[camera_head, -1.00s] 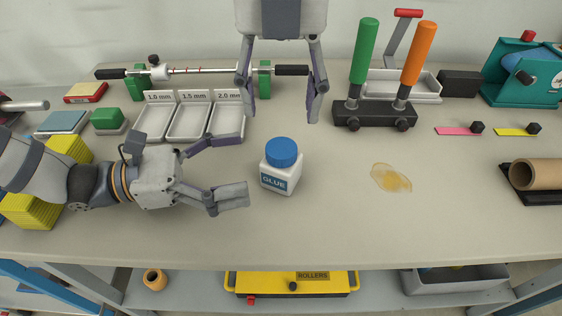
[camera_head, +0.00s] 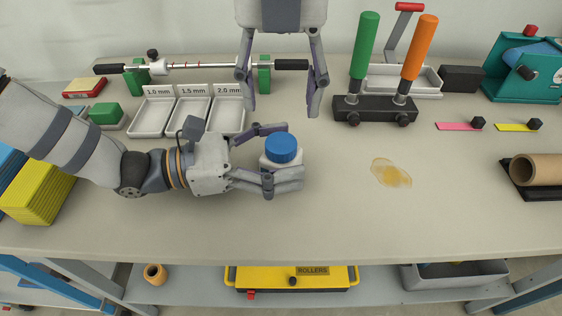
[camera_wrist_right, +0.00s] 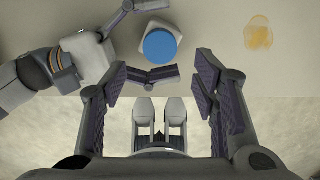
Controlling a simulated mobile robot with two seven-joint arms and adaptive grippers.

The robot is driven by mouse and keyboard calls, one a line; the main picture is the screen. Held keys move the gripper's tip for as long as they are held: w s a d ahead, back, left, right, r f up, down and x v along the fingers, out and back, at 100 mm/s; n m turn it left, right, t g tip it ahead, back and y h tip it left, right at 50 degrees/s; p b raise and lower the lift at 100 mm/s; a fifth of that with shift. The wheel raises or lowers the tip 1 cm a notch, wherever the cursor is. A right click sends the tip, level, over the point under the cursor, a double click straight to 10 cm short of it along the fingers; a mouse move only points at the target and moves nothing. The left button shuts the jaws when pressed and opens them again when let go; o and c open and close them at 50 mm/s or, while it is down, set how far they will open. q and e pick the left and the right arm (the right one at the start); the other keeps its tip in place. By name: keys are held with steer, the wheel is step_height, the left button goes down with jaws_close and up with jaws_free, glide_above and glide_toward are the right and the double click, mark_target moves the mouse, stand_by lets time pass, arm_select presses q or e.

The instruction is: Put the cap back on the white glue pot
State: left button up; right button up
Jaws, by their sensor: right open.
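The white glue pot (camera_head: 268,160) stands upright on the bench with the blue cap (camera_head: 281,148) on top; how firmly the cap sits cannot be told. The blue cap also shows in the right wrist view (camera_wrist_right: 160,47). My left gripper (camera_head: 288,155) reaches in from the left with one finger on the far side and one on the near side of the pot. Small gaps show beside the pot in the wrist view, so it looks open. The near finger hides the label. My right gripper (camera_head: 281,110) is open and empty, pointing down behind the pot.
An amber glue puddle (camera_head: 391,173) lies to the right of the pot. Labelled white trays (camera_head: 190,118) stand behind my left gripper. A black block with green and orange handles (camera_head: 375,111) stands at the back right. The bench front is clear.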

mark_target(282, 142)
arm_select(q)
steer(key=c, duration=1.4)
jaws_close()
arm_select(e)
steer(key=shift+n, duration=0.4)
steer(key=shift+f+n, duration=0.1)
steer(key=shift+n, duration=0.8)
steer(key=shift+w+n, duration=0.1)
steer(key=shift+n, duration=0.9)
step_height(282, 142, down, 8)
steer(key=shift+r, duration=0.1)
